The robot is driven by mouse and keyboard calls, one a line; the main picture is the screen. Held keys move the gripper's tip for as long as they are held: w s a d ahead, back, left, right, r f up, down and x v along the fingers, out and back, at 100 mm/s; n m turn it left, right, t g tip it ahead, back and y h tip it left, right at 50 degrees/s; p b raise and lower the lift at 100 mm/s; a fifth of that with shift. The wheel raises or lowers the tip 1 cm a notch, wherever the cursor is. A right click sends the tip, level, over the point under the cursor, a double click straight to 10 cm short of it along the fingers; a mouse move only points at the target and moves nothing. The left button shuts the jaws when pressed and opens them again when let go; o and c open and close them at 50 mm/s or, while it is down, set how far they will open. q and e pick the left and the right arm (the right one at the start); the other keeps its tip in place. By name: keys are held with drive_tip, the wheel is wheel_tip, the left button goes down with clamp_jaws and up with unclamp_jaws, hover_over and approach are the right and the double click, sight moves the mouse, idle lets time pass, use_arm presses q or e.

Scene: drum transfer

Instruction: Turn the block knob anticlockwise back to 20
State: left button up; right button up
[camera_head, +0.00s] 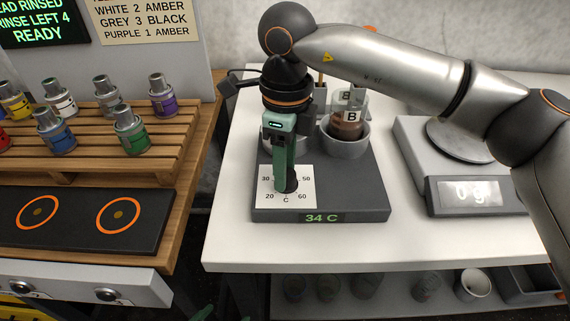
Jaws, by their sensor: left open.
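The heater block (362,185) is a dark grey unit on the white bench, with a lit display reading 34 C. Its white dial plate (305,200) is marked 20, 30, 50 and 60. The dark block knob (292,184) is at the middle of the dial, mostly hidden by my fingers. My right gripper (284,188) comes down from above with green fingers at the knob, close together and seemingly shut on it. The knob's pointer is hidden.
Grey cups (346,140) at the back of the block hold a brown vessel tagged B. A scale (478,196) stands to the right. A wooden rack (100,160) with several coloured vials is at left, behind a dark pad with orange rings. The bench front is clear.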

drive_tip(key=o, duration=0.4)
drive_tip(key=shift+r, duration=0.1)
wheel_tip(320, 180, up, 12)
drive_tip(key=p, duration=0.1)
drive_tip(key=shift+w+r+p, duration=0.2)
drive_tip(key=shift+p, duration=0.1)
drive_tip(key=shift+d+f, duration=0.1)
